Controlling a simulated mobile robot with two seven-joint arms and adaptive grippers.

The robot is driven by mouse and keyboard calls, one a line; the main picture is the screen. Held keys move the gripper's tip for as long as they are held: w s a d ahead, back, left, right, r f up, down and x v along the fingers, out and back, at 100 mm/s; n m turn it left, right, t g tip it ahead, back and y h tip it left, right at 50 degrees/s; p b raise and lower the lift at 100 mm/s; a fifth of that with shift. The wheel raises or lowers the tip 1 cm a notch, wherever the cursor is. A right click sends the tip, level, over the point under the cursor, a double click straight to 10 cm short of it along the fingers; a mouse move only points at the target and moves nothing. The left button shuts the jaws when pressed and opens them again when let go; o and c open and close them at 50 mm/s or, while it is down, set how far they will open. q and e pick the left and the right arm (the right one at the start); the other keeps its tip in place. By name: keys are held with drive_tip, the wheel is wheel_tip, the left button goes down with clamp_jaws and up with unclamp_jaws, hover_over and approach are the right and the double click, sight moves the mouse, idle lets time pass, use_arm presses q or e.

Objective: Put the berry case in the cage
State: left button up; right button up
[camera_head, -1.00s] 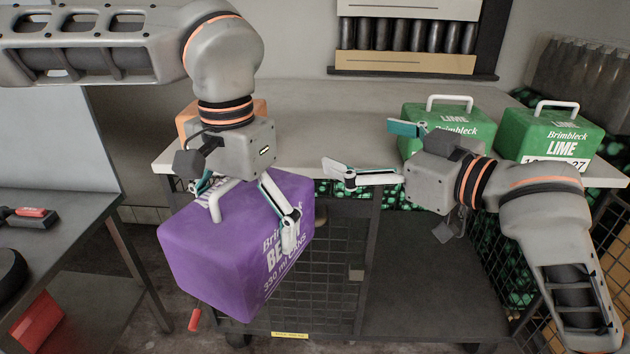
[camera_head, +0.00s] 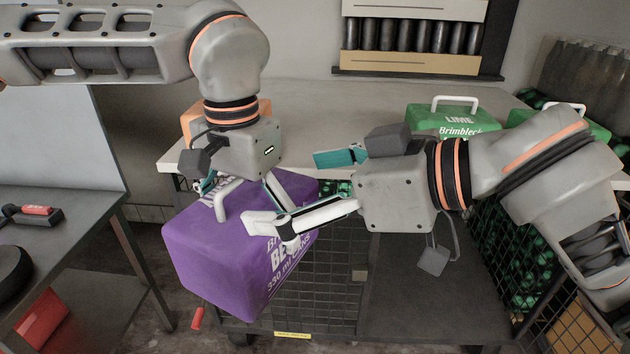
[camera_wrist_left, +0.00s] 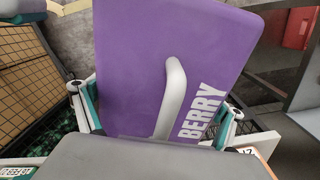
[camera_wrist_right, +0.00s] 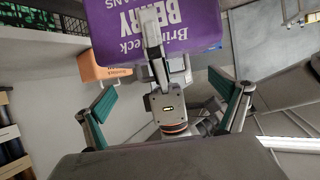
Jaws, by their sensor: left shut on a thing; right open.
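The purple berry case (camera_head: 220,265) with a white handle hangs tilted in front of the counter. My left gripper (camera_head: 245,208) is shut on it from above. My right gripper (camera_head: 296,190) is open and empty, one finger overlapping the case's right side in the head view. In the right wrist view the case (camera_wrist_right: 180,25) is beyond the open fingers; I cannot tell whether they touch it. The dark wire-mesh cage (camera_head: 335,290) stands below the counter, partly hidden by the case and right arm.
Green lime cases (camera_head: 440,117) stand on the counter (camera_head: 310,120) at the right, partly hidden by my right arm. An orange case (camera_head: 197,117) is behind my left gripper. A dark table (camera_head: 75,215) with tools stands at the left. Green cans fill the cage's right side.

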sight(251, 198)
use_arm(q)
drive_tip(key=shift+w+r, duration=0.1)
drive_tip(key=shift+r, duration=0.1)
use_arm(e)
drive_tip(key=x, duration=0.8)
drive_tip(key=shift+a, duration=0.15)
drive_tip(key=shift+w+f, duration=0.1)
drive_tip(key=shift+w, duration=0.05)
drive_tip(key=c, duration=1.8)
use_arm(q)
drive_tip(key=o, duration=1.7)
use_arm(e)
drive_tip(key=shift+r, duration=0.3)
drive_tip(key=c, duration=0.4)
use_arm(q)
drive_tip(key=shift+f, duration=0.1)
use_arm(e)
drive_tip(key=shift+r, duration=0.1)
